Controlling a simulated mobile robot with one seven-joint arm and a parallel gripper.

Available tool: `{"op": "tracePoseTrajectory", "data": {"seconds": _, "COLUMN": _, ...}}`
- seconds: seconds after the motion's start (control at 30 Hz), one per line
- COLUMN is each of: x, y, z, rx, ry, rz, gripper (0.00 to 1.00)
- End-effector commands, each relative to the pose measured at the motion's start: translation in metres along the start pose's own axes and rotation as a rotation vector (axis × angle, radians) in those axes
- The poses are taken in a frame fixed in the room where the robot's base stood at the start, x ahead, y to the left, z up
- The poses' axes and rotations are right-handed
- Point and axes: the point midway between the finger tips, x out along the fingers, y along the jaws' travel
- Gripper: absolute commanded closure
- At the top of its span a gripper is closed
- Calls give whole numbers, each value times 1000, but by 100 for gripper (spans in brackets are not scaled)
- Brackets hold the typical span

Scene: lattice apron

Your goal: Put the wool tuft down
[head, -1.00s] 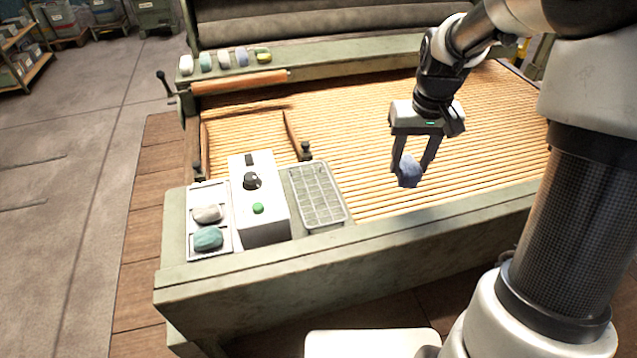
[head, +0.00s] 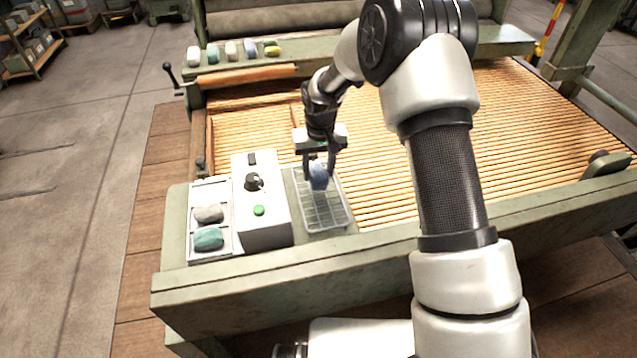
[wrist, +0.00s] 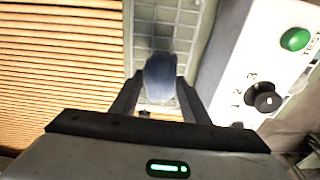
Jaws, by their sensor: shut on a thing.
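The wool tuft (head: 319,176) is a small blue-grey lump. My gripper (head: 318,178) is shut on it, with one finger on each side. In the head view it is over the far part of the wire-grid tray (head: 325,216). In the wrist view the tuft (wrist: 160,76) is between the fingertips (wrist: 160,88), with the tray's grid (wrist: 188,18) behind and below it. The tuft seems held above the grid; the exact gap is hard to tell.
A white control box (head: 262,222) with a black knob and green button stands left of the tray. Left of it, a white tray (head: 208,188) holds a grey and a teal tuft. Several tufts line the back rail (head: 300,62). The slatted apron (head: 400,150) lies to the right.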

Motion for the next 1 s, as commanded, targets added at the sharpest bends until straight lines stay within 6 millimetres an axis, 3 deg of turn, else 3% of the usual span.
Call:
{"op": "tracePoseTrajectory", "data": {"seconds": 0.33, "x": 42, "y": 0, "z": 6, "rx": 1, "ry": -1, "rz": 0, "gripper": 79}}
{"op": "tracePoseTrajectory", "data": {"seconds": 0.67, "x": 46, "y": 0, "z": 6, "rx": 1, "ry": 1, "rz": 0, "gripper": 79}}
{"op": "tracePoseTrajectory", "data": {"seconds": 0.7, "x": 45, "y": 0, "z": 5, "rx": 1, "ry": 1, "rz": 0, "gripper": 53}}
{"op": "tracePoseTrajectory", "data": {"seconds": 0.8, "x": 45, "y": 0, "z": 5, "rx": 1, "ry": 1, "rz": 0, "gripper": 39}}
{"op": "tracePoseTrajectory", "data": {"seconds": 1.0, "x": 45, "y": 0, "z": 5, "rx": 1, "ry": 1, "rz": 0, "gripper": 39}}
